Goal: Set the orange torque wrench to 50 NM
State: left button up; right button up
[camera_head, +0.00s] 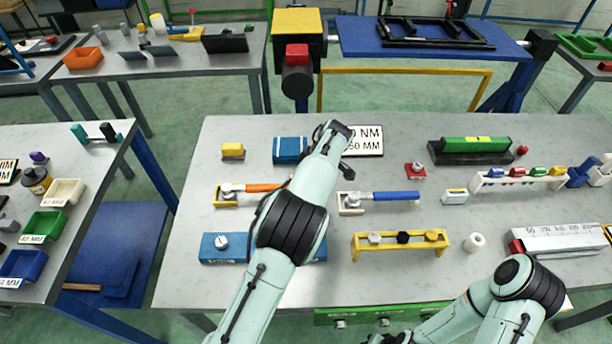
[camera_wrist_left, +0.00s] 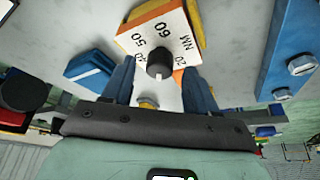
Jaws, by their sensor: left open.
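The orange torque wrench (camera_head: 265,187) lies on the grey table, its left end at a yellow holder (camera_head: 226,196). My left arm hides its right part in the head view. In the left wrist view, a white dial plate (camera_wrist_left: 158,32) with orange edges shows numbers including 50 and 60, and NM. A dark round knob (camera_wrist_left: 160,62) sits on it. My left gripper (camera_wrist_left: 161,75) is open with its fingers on either side of the knob; contact is unclear. A sign (camera_head: 364,140) reading 50 NM is partly hidden by my arm. My right gripper is outside the frames.
A blue-handled wrench (camera_head: 396,196) lies right of my left arm. A yellow rack (camera_head: 400,245) with bolts stands in front of it. A blue block (camera_head: 221,247) with a bolt lies near the front left. A green-topped black case (camera_head: 472,150) is at the back right.

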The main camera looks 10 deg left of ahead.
pick_arm(q)
jog(key=shift+w+a+f, duration=0.15)
jog(key=shift+f, duration=0.25)
jog(key=c, duration=1)
jog(key=shift+c, duration=0.2)
